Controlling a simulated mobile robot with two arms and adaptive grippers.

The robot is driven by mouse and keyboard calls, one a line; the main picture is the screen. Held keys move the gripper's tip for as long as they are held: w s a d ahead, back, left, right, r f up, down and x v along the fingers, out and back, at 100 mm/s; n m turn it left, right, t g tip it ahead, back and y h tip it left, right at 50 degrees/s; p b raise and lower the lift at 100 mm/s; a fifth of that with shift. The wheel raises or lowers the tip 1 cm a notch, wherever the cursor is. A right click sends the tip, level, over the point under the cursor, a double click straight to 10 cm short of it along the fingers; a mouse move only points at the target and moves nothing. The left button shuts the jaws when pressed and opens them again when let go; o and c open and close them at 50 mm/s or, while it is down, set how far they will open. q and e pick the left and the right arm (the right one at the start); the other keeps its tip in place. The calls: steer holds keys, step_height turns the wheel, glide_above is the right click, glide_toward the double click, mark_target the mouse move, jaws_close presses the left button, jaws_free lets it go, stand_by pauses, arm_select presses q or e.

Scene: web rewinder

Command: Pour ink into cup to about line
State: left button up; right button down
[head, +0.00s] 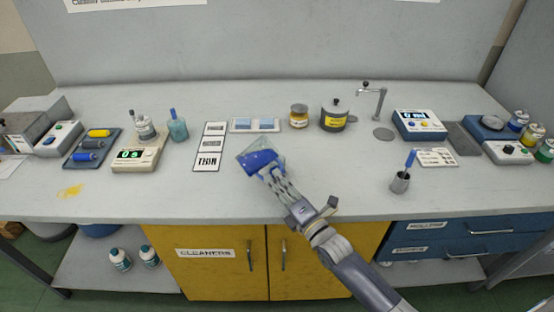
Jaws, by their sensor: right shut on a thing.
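My right gripper (276,177) is shut on a clear container with blue ink (259,160), above the middle of the bench. The container is tilted, and the ink shows dark blue inside it. Its line marks are too small to tell. I cannot tell which vessel is the task's cup. My left gripper is not in view.
A device reading 0 (137,156), a glass bottle (178,129) and label cards (208,147) stand left. The front middle of the bench is clear.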

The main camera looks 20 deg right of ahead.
steer(key=shift+r+m, duration=0.2)
steer(key=shift+m, duration=0.2)
stand_by(1.8)
steer(key=shift+f+n, duration=0.2)
steer(key=shift+n, duration=0.1)
steer(key=shift+f+n+y, duration=0.25)
steer(key=shift+n+y, duration=0.15)
steer(key=shift+n, duration=0.5)
steer(key=shift+r, duration=0.1)
steer(key=shift+d+r+n+p, duration=0.1)
steer(key=shift+r+n+p, duration=0.3)
steer(key=shift+n, duration=0.3)
steer(key=shift+w+n+g, duration=0.1)
steer(key=shift+n+g, duration=0.2)
steer(key=shift+n, duration=0.1)
steer(key=shift+d+f+n, duration=0.2)
steer(key=shift+f+n, duration=0.25)
steer(key=shift+n, duration=0.75)
